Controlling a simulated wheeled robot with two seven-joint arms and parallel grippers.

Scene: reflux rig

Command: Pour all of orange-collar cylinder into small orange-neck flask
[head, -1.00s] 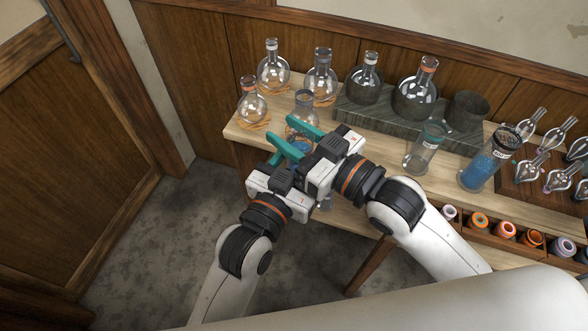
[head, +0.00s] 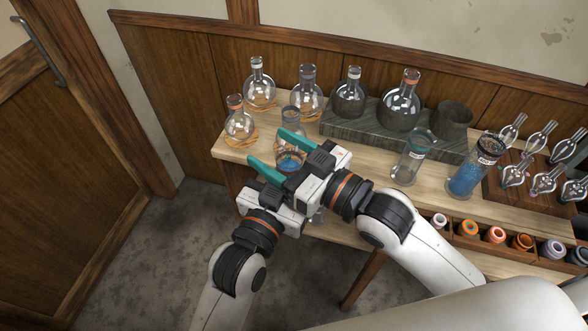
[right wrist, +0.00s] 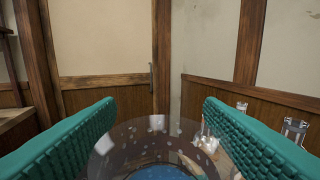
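The small orange-neck flask (head: 240,127) is round, looks empty and stands at the shelf's left end. A clear glass vessel with blue liquid (head: 290,162) stands between the teal fingers of my right gripper (head: 265,145). It also shows in the right wrist view (right wrist: 157,150), rim up; its collar colour is not clear. The right fingers are spread around it. A tall cylinder of blue liquid (head: 466,178) stands at right; I cannot tell which vessel has the orange collar. My left gripper (head: 272,203) is beside and below the right one; its fingers are hidden.
Several flasks stand at the back, some on a grey block (head: 345,129), including a larger orange-neck flask (head: 400,105). A teal-collar vessel (head: 408,165) stands right of my grippers. A dark wooden rack (head: 495,200) holds glass bulbs. Coloured rings lie along the front.

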